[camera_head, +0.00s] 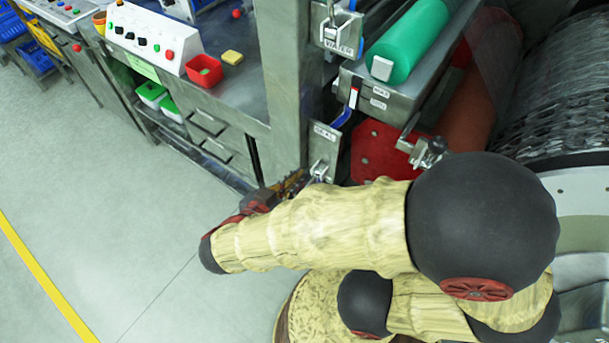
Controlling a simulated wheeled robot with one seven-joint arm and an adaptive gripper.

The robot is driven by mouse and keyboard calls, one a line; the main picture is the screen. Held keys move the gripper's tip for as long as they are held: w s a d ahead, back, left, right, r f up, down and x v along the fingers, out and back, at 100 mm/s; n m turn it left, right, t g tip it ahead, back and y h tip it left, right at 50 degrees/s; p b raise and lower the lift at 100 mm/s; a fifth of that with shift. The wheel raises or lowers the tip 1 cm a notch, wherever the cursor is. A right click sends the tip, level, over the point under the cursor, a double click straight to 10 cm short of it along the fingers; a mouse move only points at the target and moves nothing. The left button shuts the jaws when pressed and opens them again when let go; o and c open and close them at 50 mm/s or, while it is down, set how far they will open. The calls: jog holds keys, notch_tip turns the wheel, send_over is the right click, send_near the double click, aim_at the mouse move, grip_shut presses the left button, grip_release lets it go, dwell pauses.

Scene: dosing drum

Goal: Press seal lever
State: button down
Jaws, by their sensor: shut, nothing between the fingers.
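The seal lever (319,171) is a small metal lever on a grey plate labelled like "SEAL" (325,134), on the post left of the drum. Its lower part is close to my arm and partly hidden. My gripper (294,184) shows only in part behind my pale arm, as dark fingers just left of the lever. It is shut and empty. I cannot tell whether the fingertips touch the lever.
A similar lever plate labelled "WATER" (339,32) is higher on the post. A green cylinder (412,40) lies on a metal shelf, with a blue-handled valve (342,117) below. The big drum (555,85) stands right. Open floor (120,220) lies left.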

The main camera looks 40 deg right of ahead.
notch_tip(320, 180, down, 6)
jog(key=a, duration=0.2)
jog(key=shift+s+a+r, duration=0.15)
jog(key=shift+s+a, duration=0.2)
jog(key=shift+s, duration=0.1)
dwell(0.5)
